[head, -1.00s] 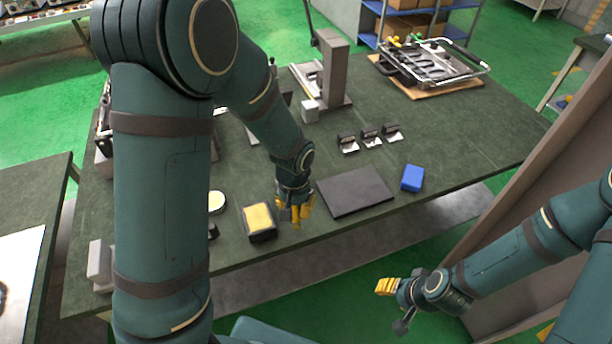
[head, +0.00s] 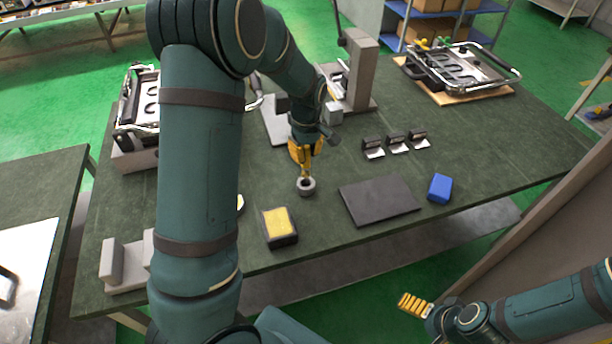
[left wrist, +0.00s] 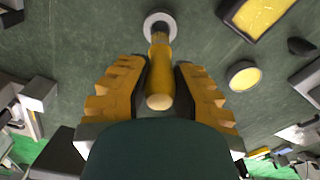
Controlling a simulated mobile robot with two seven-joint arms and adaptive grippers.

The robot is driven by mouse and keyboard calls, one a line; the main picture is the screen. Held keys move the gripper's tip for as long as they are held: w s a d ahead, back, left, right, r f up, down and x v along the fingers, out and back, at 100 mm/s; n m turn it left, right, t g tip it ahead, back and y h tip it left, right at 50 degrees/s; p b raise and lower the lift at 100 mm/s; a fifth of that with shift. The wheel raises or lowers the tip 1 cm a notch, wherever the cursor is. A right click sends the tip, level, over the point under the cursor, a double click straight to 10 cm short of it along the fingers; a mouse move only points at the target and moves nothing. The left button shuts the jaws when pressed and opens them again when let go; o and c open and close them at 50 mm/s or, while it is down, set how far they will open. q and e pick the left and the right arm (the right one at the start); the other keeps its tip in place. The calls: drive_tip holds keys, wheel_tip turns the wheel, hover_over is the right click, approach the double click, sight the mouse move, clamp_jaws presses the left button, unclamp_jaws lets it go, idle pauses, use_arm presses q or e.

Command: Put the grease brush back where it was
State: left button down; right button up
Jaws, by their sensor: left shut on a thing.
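My left gripper (head: 306,152) is shut on the grease brush (left wrist: 160,65), which has a yellow handle. The brush stands roughly upright between the yellow fingers, its handle end facing the left wrist camera. Its dark lower end overlaps the hole of a small grey ring-shaped holder (head: 306,187) on the green table; the holder also shows in the left wrist view (left wrist: 152,24). I cannot tell how deep the tip sits in the hole. My right gripper (head: 413,304) hangs empty in front of the table at lower right; its finger gap is unclear.
A black tray with a yellow pad (head: 278,227) stands in front of the holder. A yellow-topped round tin (left wrist: 244,76) is nearby, mostly hidden by my arm in the head view. A dark plate (head: 380,200) and blue block (head: 440,188) lie to the right. The green table (head: 335,232) has bare patches between.

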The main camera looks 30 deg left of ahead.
sight(306, 168)
use_arm(q)
drive_tip(key=shift+f+b, duration=0.45)
drive_tip(key=shift+f, duration=2.7)
drive_tip(key=shift+f, duration=0.15)
drive_tip(key=c, duration=0.9)
unclamp_jaws()
drive_tip(key=shift+r, duration=0.3)
wheel_tip(306, 168, up, 12)
drive_tip(key=shift+d+f+p, duration=0.1)
drive_tip(key=shift+d+p, duration=0.05)
drive_tip(key=shift+p, duration=0.85)
